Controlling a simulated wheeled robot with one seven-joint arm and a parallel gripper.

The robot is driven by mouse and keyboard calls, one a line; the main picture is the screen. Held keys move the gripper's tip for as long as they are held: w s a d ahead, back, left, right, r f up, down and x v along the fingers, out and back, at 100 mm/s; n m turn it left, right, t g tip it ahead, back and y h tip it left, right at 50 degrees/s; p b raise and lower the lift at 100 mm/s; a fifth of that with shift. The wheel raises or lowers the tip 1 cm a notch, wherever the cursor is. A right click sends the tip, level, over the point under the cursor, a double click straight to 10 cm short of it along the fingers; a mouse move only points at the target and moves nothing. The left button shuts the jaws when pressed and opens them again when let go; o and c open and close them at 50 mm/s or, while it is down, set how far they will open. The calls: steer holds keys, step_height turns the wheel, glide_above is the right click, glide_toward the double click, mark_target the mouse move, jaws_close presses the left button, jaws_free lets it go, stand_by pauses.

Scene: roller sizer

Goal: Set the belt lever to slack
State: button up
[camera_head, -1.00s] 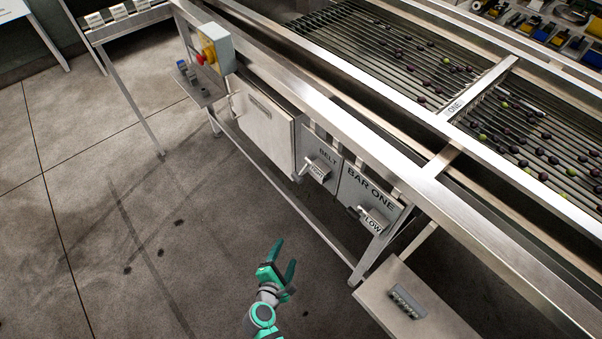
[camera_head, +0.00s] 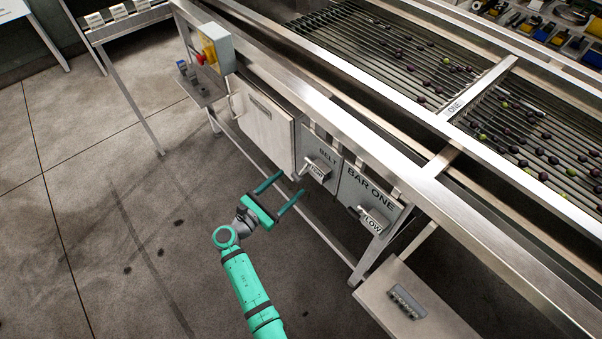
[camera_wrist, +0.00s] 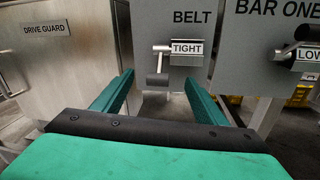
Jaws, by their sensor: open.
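The belt lever (camera_wrist: 158,62) is on a grey panel marked BELT (camera_head: 327,160), below the roller bed's side rail. In the wrist view its plate reads TIGHT (camera_wrist: 187,48), and its grip hangs at the plate's left. My gripper (camera_head: 291,187) is open and empty, just short of the lever and a little lower. In the wrist view its two green fingers (camera_wrist: 158,88) point at the panel, one to each side of the lever, apart from it.
Right of it is the BAR ONE panel (camera_head: 371,188) with its own lever reading LOW (camera_head: 372,222). Left is the drive guard door (camera_head: 266,127) with a handle. A control box with a red button (camera_head: 209,55) stands further left. The floor in front is clear.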

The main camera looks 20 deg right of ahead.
mark_target(297, 178)
steer(key=x, duration=0.7)
steer(key=shift+d, duration=0.1)
steer(key=c, duration=1.4)
steer(key=shift+d+f, duration=0.1)
